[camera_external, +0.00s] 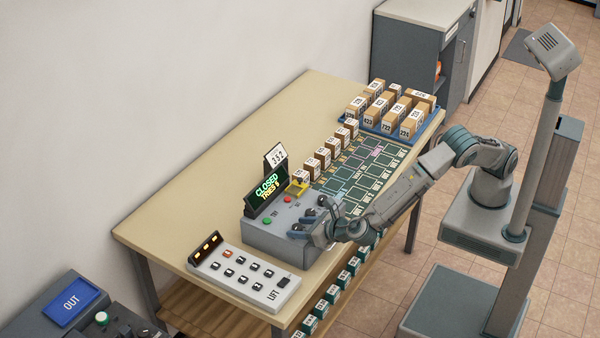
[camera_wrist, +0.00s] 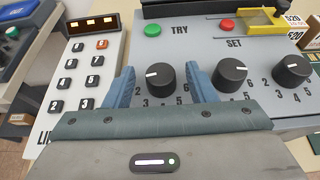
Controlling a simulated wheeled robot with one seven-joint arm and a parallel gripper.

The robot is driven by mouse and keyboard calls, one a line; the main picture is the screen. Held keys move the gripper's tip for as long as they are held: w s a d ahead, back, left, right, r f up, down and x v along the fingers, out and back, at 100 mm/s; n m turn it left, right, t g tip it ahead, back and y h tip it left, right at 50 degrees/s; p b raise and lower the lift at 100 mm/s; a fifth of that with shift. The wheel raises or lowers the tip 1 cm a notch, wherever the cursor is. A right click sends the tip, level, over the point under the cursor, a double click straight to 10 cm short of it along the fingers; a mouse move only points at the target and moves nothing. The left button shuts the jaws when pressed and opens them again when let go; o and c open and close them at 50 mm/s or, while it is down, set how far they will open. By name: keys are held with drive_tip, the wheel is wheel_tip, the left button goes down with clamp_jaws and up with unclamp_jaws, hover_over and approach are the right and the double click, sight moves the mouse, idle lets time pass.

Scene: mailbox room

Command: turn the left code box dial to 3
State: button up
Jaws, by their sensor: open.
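The grey code box (camera_external: 262,235) stands on the table with three black dials, and its screen (camera_external: 267,190) reads CLOSED and a TRIES line. A card (camera_external: 275,156) behind the screen shows 352. In the wrist view the left dial (camera_wrist: 160,80) sits between the two blue fingers of my gripper (camera_wrist: 158,72), which is open with a finger on either side. Its white mark points to the left; I cannot tell which digit it meets. The middle dial (camera_wrist: 229,76) is just right of the right finger, and the right dial (camera_wrist: 291,70) is farther right. My gripper (camera_external: 315,232) partly hides the dials in the external view.
A LIFT keypad (camera_external: 245,278) lies left of the code box. The box has a green TRY button (camera_wrist: 152,30) and a red SET button (camera_wrist: 227,25). Small parcels and a blue tray (camera_external: 432,125) of boxes stand farther along the table.

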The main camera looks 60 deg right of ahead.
drive_tip(key=c, duration=1)
drive_tip(key=shift+o, duration=0.2)
drive_tip(key=shift+d+f+n+y+b, duration=0.15)
drive_tip(key=shift+n+y+b, duration=0.25)
drive_tip(key=shift+b, duration=0.5)
drive_tip(key=n+y+b, duration=0.2)
drive_tip(key=b, duration=0.3)
drive_tip(key=shift+d+f, duration=0.1)
drive_tip(key=shift+f, duration=0.1)
drive_tip(key=n+y+b, duration=0.1)
drive_tip(key=b, duration=0.1)
drive_tip(key=g+y+b, duration=0.1)
drive_tip(key=b, duration=0.2)
drive_tip(key=shift+w+d+n+y, duration=0.1)
drive_tip(key=shift+d+n+y, duration=0.05)
drive_tip(key=shift+n+y, duration=0.25)
drive_tip(key=n+g+y+b, duration=0.1)
drive_tip(key=n+y+b, duration=0.1)
drive_tip(key=b, duration=0.3)
drive_tip(key=shift+w+d+r, duration=0.1)
drive_tip(key=shift+r+n+g+y+b, duration=0.1)
drive_tip(key=shift+n+g+y+b, duration=0.25)
drive_tip(key=shift+b, duration=0.4)
drive_tip(key=shift+r+n+g+y+b, duration=0.25)
drive_tip(key=shift+n+b, duration=0.1)
drive_tip(key=shift+b, duration=0.15)
